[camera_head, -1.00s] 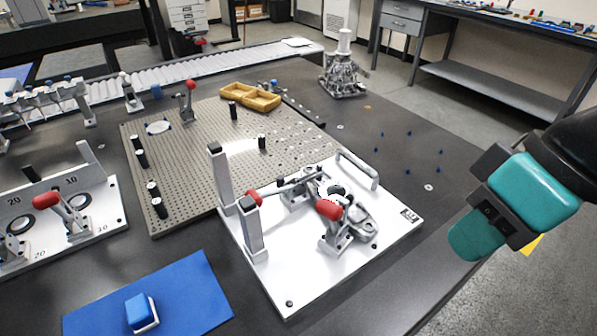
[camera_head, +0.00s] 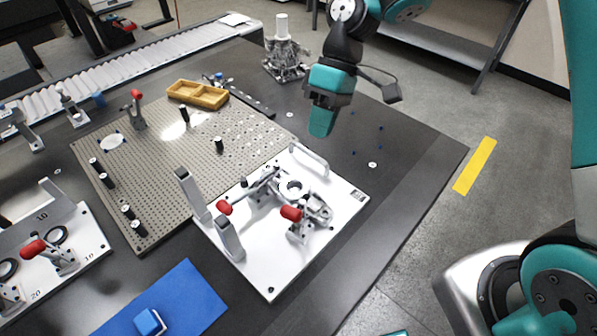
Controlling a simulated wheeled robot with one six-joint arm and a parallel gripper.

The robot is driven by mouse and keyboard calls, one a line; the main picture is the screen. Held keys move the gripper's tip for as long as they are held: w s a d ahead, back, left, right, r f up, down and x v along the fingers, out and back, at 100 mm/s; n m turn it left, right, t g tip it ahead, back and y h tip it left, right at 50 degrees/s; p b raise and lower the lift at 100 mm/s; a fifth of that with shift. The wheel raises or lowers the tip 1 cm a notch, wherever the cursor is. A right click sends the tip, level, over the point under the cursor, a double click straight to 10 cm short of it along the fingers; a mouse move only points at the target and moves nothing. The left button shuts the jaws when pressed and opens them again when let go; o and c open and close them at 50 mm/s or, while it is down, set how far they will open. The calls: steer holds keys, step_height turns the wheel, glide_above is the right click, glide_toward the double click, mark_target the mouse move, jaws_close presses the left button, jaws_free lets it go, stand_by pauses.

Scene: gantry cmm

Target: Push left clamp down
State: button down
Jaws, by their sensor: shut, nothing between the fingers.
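A white fixture plate (camera_head: 262,268) lies on the dark table and carries two toggle clamps with red handle tips. The left clamp (camera_head: 262,187) has its red tip (camera_head: 225,207) pointing left, between two grey posts. The right clamp (camera_head: 302,228) has its red tip (camera_head: 291,213) near the plate's middle. A metal part (camera_head: 314,205) with a round ring sits between the clamps. My gripper (camera_head: 320,130) has teal fingers and is shut and empty. It hangs above the table, behind the plate's back edge, apart from both clamps.
Two upright grey posts (camera_head: 192,194) (camera_head: 230,238) flank the left clamp's tip, and a bar handle (camera_head: 309,158) stands at the plate's back. A perforated board (camera_head: 165,180) with black pegs lies left. A blue mat (camera_head: 190,292) lies in front. The table's right side is mostly clear.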

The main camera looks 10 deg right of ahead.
steer(key=w, duration=0.1)
steer(key=p, duration=0.2)
glide_toward(297, 217)
step_height(297, 217, down, 7)
steer(key=a, duration=0.2)
steer(key=shift+a+r, duration=0.15)
steer(key=shift+a, duration=0.05)
steer(key=shift+s+a, duration=0.1)
